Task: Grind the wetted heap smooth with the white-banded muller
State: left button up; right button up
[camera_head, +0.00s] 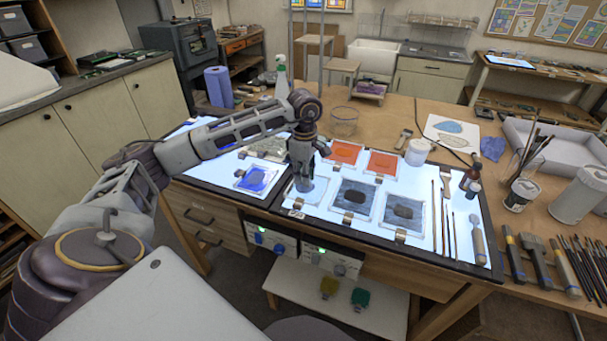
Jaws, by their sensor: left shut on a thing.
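My left gripper (303,168) points down over the light table (335,216), left of its middle. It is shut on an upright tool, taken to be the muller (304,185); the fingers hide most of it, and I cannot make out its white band. The tool stands at or just above a glass plate (318,197) with a pale blue-grey patch around its foot. I cannot tell whether the foot touches the patch. My right gripper is out of view.
Two plates with dark heaps (355,196) (404,212) lie to the right. Orange plates (345,153) (382,162) lie behind. A blue plate (257,179) lies left. Brushes (445,215) and a bottle (472,190) stand or lie at the table's right end.

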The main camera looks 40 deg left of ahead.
pick_arm(q)
jog(key=shift+d+f, duration=0.15)
jog(key=shift+d, duration=0.05)
jog(key=shift+w+d, duration=0.1)
jog(key=shift+d, duration=0.7)
jog(key=shift+w, duration=0.1)
jog(key=shift+w+d, duration=0.25)
jog(key=shift+w, duration=0.45)
jog(key=shift+w+a, duration=0.35)
jog(key=shift+a, duration=0.25)
